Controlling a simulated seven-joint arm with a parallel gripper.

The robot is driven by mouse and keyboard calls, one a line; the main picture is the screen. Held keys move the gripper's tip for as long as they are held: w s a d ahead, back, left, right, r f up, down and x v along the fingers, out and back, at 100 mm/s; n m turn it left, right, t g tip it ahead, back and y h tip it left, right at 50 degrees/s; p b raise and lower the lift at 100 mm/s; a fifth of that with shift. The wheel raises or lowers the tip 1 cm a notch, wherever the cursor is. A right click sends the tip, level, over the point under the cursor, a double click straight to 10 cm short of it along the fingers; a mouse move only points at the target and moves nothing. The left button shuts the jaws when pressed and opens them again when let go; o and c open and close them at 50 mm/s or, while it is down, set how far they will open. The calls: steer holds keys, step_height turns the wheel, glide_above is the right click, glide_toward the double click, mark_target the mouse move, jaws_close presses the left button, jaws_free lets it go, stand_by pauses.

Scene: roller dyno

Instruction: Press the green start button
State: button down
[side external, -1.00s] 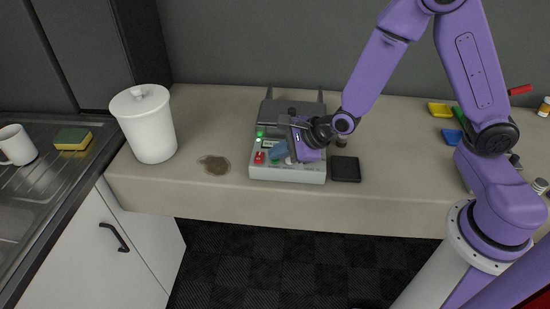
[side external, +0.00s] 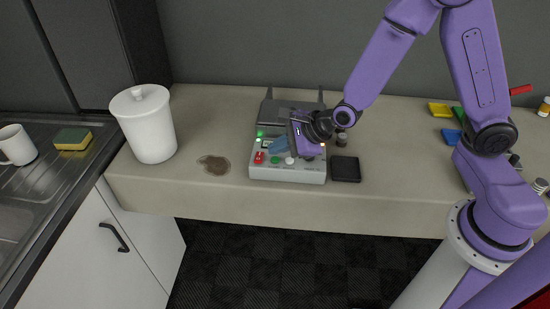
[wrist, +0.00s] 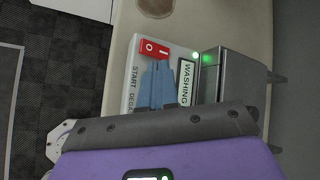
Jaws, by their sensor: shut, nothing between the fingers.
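The green start button (side external: 276,160) is on the sloped front panel of a light grey machine (side external: 300,178), between a red switch (side external: 259,157) and a white button (side external: 290,161). My gripper (side external: 274,149) is shut and empty, its blue fingertips just above the panel and apart from the green button as far as I can see. In the wrist view the fingers (wrist: 158,76) cover the place of the green button beside the START label. A display (wrist: 186,80) there reads WASHING. A green lamp (wrist: 208,59) glows near it.
A black square tray (side external: 345,169) is close to the machine's right side. A white lidded canister (side external: 147,128) and a brown stain (side external: 214,165) are to its left. Yellow and blue dishes are at the right. The counter's front edge runs close below the machine.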

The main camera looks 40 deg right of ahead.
mark_target(279, 161)
steer(key=shift+r, duration=0.1)
steer(key=shift+r, duration=2.4)
steer(key=s+r+n+g, duration=0.2)
steer(key=s+n+g, duration=0.3)
steer(key=s+n, duration=1.05)
steer(key=s+d+r+n+g+h, duration=0.1)
steer(key=s+d+n+h, duration=0.1)
steer(key=s+d+n, duration=0.3)
steer(key=s+d+r+n+g+h, duration=0.1)
steer(key=s+d+n, duration=0.4)
steer(key=n, duration=0.8)
steer(key=shift+s+d+r+n+g+h, duration=0.2)
steer(key=shift+s+n+g+h, duration=0.25)
steer(key=shift+s, duration=0.65)
